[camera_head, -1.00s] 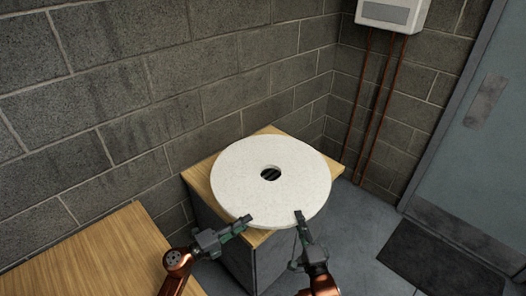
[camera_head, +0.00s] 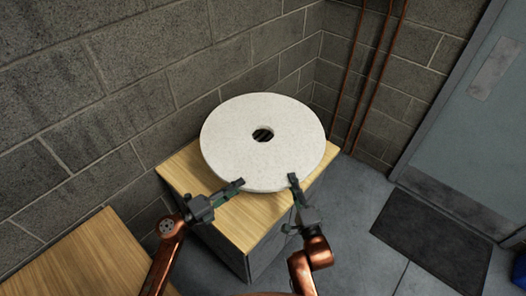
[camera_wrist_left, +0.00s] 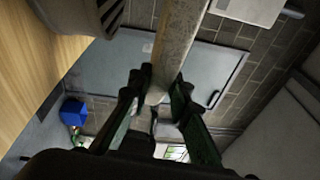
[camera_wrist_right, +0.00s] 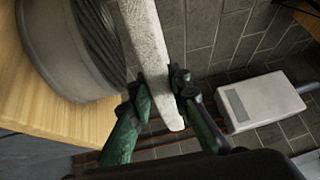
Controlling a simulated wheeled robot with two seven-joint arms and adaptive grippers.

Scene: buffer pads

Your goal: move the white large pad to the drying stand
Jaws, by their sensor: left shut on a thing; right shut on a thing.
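The white large pad (camera_head: 262,163) is a thick disc with a central hole, roughly level over the wooden-topped cabinet (camera_head: 245,222). My left gripper (camera_head: 241,183) is shut on its near edge at the left; my right gripper (camera_head: 293,180) is shut on the near edge at the right. The pad's edge stands between the fingers in the left wrist view (camera_wrist_left: 172,45) and the right wrist view (camera_wrist_right: 148,55). A grey round ribbed thing, seemingly the drying stand (camera_wrist_right: 60,50), sits on the cabinet top, with a gap to the pad in the left wrist view.
A block wall (camera_head: 130,90) stands close behind and left of the cabinet. A second wooden top (camera_head: 85,262) lies at front left. Copper pipes (camera_head: 358,75) run down the wall behind. Grey floor with a dark mat (camera_head: 432,230) is clear at right; a blue bin (camera_head: 520,268) stands at the edge.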

